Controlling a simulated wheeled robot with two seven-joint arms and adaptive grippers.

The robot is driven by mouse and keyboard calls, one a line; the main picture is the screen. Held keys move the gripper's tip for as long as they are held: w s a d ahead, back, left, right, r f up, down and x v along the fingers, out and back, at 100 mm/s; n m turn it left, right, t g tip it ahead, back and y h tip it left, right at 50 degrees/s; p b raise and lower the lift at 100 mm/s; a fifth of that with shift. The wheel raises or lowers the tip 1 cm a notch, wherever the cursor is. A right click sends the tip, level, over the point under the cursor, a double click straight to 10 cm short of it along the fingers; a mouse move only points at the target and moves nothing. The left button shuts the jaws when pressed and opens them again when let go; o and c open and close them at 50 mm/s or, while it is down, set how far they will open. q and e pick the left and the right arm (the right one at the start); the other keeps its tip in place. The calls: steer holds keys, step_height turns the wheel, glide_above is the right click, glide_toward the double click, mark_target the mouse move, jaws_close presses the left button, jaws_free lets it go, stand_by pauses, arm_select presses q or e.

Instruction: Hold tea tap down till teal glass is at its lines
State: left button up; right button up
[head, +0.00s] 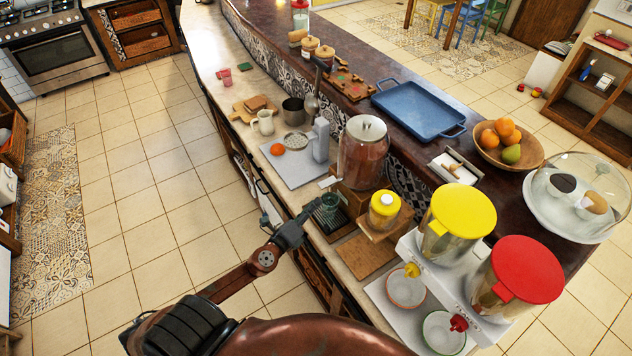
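The tea dispenser (362,158), a large clear jar of brown-red tea with a metal lid, stands on a wooden base on the counter. Its small pale tap (328,182) sticks out low on the left side. My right gripper is out of view.
A yellow-lidded jar (384,210) on a wooden stand is right of the glass. Cereal dispensers with yellow (463,210) and red (527,268) lids stand further right, over bowls. A blue tray (418,108) sits on the raised ledge.

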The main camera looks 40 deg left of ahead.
arm_select(q)
steer(key=a+r+n+h, duration=0.1)
steer(key=r+n, duration=0.1)
steer(key=n, duration=0.1)
steer(key=r+n+h+p, duration=0.1)
steer(key=r+n, duration=0.1)
steer(key=a+r+n, duration=0.1)
steer(key=r+n, duration=0.1)
steer(key=n, duration=0.1)
steer(key=shift+s+a+r+n+g+h+p, duration=0.1)
steer(key=shift+s+a+n+g+h+p, duration=0.2)
steer(key=shift+a+g+h, duration=0.1)
jaws_close()
steer(key=s+a+r+n+g+h+p, duration=0.2)
steer(key=s+r+n+h, duration=0.1)
steer(key=r+n, duration=0.5)
steer(key=s+n, duration=0.1)
steer(key=n, duration=0.2)
steer(key=shift+s, duration=0.3)
steer(key=p, duration=0.1)
glide_above(328, 182)
steer(key=s+a, duration=0.2)
steer(key=s, duration=0.2)
step_height(328, 182, down, 2)
steer(key=shift+f, duration=2.25)
steer(key=shift+b, duration=0.3)
